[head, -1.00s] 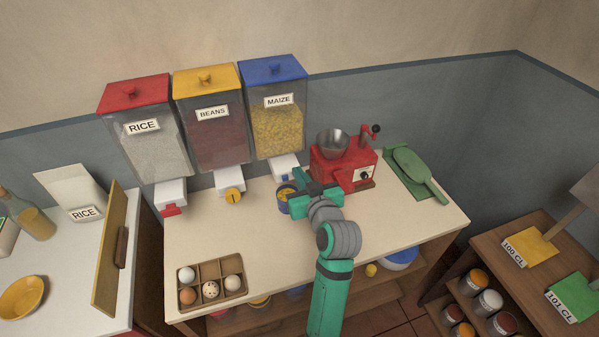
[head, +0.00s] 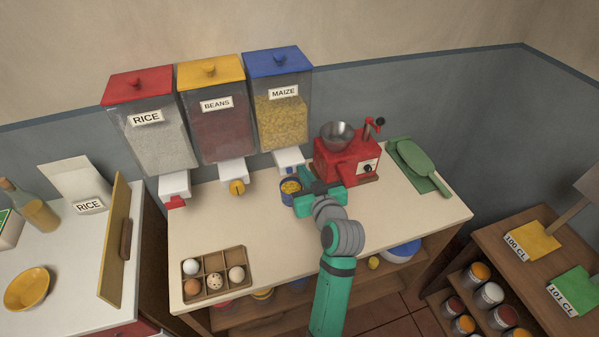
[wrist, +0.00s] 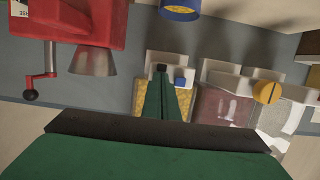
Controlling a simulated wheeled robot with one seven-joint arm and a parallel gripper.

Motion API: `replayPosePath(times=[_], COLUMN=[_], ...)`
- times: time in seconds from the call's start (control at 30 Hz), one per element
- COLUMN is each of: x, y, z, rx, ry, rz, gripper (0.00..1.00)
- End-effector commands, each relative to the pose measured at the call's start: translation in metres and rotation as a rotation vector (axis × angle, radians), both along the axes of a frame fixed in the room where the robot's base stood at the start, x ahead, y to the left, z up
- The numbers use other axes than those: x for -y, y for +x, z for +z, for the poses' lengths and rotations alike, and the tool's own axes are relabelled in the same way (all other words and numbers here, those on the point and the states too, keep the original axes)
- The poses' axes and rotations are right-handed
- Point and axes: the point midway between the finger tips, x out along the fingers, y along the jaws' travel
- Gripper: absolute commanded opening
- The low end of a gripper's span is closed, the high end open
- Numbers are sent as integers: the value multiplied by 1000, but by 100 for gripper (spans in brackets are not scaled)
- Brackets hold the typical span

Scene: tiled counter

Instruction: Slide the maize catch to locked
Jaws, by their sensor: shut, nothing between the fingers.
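The maize dispenser (head: 281,118) has a blue lid and yellow grain inside, with a white spout (head: 289,158) below. Its small blue catch (wrist: 180,82) shows against the white spout in the wrist view, just right of my fingertips. I cannot make the catch out in the head view, where my gripper is close to it. My gripper (wrist: 161,69) is shut and empty, with its dark tips at the spout beside the catch. I cannot tell whether they touch. A blue cup (head: 290,197) with maize in it stands below the spout.
A red grinder (head: 345,160) stands close to the right of my gripper. The beans dispenser (head: 216,133) and rice dispenser (head: 155,140) are to the left. An egg tray (head: 213,272) lies at the counter's front left. The counter's middle is clear.

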Motion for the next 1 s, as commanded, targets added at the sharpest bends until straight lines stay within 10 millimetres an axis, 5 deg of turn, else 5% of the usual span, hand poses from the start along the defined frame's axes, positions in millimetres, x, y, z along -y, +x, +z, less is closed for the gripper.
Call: replayPosePath(times=[0.23,0.47,1.0], x=[0,-2,19], y=[0,1,-85], z=[6,43,62], rx=[-3,4,1], ry=[-1,-1,0], rz=[0,3,2], gripper=[0,0,0])
